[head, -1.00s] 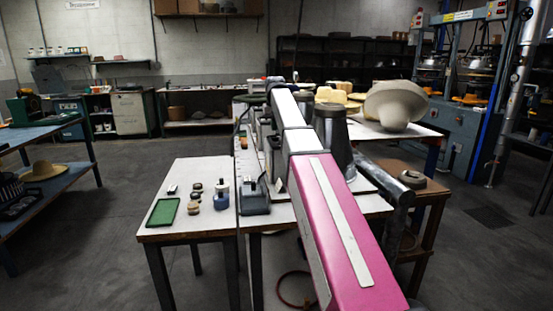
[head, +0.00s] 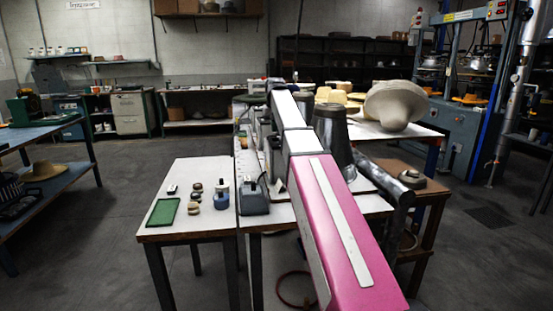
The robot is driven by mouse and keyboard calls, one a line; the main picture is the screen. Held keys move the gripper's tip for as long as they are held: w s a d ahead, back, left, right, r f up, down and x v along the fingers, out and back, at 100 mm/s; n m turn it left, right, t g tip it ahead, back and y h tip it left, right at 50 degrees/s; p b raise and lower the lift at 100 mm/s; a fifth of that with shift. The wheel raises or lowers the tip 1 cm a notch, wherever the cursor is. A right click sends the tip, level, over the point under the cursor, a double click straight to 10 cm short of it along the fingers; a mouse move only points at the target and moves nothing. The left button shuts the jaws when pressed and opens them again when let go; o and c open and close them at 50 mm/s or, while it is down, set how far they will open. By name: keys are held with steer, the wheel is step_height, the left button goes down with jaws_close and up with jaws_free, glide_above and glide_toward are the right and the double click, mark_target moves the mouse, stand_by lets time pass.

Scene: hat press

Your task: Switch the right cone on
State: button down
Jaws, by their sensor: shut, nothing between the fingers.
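A dark grey metal cone (head: 332,130) stands upright on the workbench, just right of my arm; my arm covers part of its lower left side. It is the only cone I can make out clearly. Its switch cannot be told apart in this view. My pink and white arm reaches forward over the bench, and its far end lies left of the cone's top. My gripper is hidden beyond the arm's far end, so its fingers do not show.
A white-topped table (head: 190,222) on the left carries a green tray (head: 162,212), a blue bottle (head: 221,194) and small round pieces. A grey-blue device (head: 254,201) sits beside them. A large pale felt hat shape (head: 396,104) lies behind right. A wooden stand (head: 437,192) is at right.

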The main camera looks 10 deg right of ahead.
steer(key=shift+f, duration=0.95)
stand_by(0.6)
steer(key=shift+r, duration=3.55)
steer(key=shift+s, duration=0.1)
